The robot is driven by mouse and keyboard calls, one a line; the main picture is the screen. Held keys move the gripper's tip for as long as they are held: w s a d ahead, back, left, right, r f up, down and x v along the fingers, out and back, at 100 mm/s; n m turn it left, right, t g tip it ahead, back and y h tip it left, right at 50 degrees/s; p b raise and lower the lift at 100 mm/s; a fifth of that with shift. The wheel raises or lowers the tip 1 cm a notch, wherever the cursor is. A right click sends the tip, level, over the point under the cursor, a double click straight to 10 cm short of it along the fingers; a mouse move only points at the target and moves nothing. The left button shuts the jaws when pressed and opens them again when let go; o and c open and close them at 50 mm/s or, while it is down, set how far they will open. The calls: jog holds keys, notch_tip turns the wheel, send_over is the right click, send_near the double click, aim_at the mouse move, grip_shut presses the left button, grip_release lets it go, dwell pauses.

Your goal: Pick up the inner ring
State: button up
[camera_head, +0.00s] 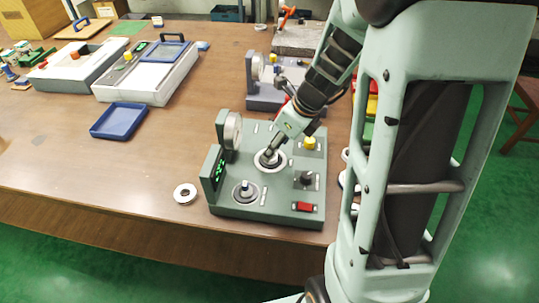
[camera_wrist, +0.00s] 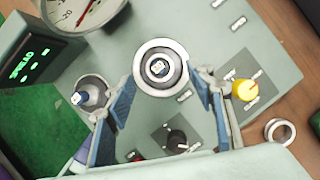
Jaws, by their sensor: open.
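On the green test machine (camera_head: 225,205), a wide pale ring (camera_wrist: 139,72) sits in the central seat. Nothing is between the fingers. In the head view my gripper (camera_head: 268,155) is above the seat and hides part of it.
A second post (camera_head: 244,188) stands at the machine's front left, near the display (camera_head: 219,170) and dial gauge (camera_head: 233,130). A yellow knob (camera_head: 309,142) and red switch (camera_head: 304,207) are on its right. A loose ring (camera_head: 185,193) lies left of the machine; another ring (camera_wrist: 280,132) lies right.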

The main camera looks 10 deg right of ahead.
jog(key=b+x, duration=0.1)
jog(key=x, duration=0.3)
jog(key=shift+s, duration=0.1)
jog(key=shift+c, duration=0.7)
jog(key=shift+r, duration=0.1)
grip_shut()
